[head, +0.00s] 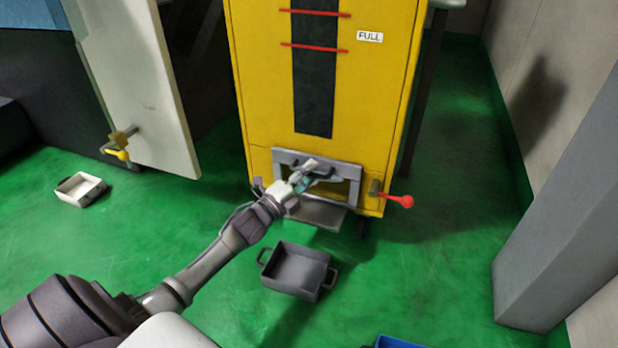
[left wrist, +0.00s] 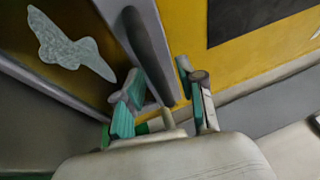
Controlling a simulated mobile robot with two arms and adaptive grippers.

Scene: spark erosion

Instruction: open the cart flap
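The yellow cart (head: 270,100) stands upright ahead, with a grey-framed flap (head: 325,159) low on its front. A dark bar handle shows on the flap and, larger, in the left wrist view (left wrist: 150,55). My left gripper (head: 307,176) is at the flap in the head view and covers part of it. In the left wrist view its two teal-padded fingers (left wrist: 158,85) stand apart, one on each side of the handle bar. I see slim gaps beside the bar, though contact is hard to judge. My right gripper is in neither view.
A red-knobbed lever (head: 400,200) sticks out right of the flap. A grey plate (head: 318,213) juts out below it. A dark tray (head: 297,270) lies on the green floor in front, and a white tray (head: 80,189) at left. A pale door (head: 140,80) hangs open at left.

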